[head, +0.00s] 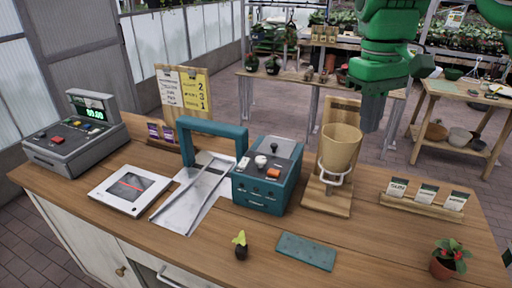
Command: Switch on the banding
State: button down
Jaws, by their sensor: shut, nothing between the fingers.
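A teal machine stands on the wooden counter, probably the banding unit. It has a teal arch (213,128) over a silver metal bed (190,205) and a teal control box (257,193) to the right. An orange switch (272,173) and a white knob (260,161) sit on the box's top panel. Whether the switch is on is too small to tell. My gripper (371,128) hangs below my green arm at the upper right. It is shut and empty, apart from the box and right of it in the picture.
A beige pot in a wooden stand (341,150) is between the control box and my gripper. A scanner plate (130,189) and grey register (75,140) are at left. A small seedling (240,246), teal mat (306,252), seed packets (426,195) and potted plant (447,262) occupy the front and right.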

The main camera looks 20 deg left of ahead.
jog(key=w+a+f+n, duration=0.2)
jog(key=w+a+n, duration=0.1)
jog(key=a, duration=0.7)
jog(key=w+a+f+n+t, duration=0.1)
jog(key=w+a, duration=0.4)
jog(key=a, duration=0.6)
jog(key=w+a+f+n, duration=0.3)
jog(key=w+a+n, duration=0.1)
jog(key=a, duration=0.6)
jog(key=shift+a+f+n+t+y, duration=0.3)
jog(key=shift+n+t, duration=0.1)
jog(key=shift+n, duration=0.2)
jog(key=shift+f, duration=0.35)
send_near(246, 160)
jog(key=f, duration=0.4)
jog(key=w+f, duration=0.1)
jog(key=f, duration=0.1)
jog(key=shift+a+f, duration=0.1)
jog(key=shift+f, duration=0.3)
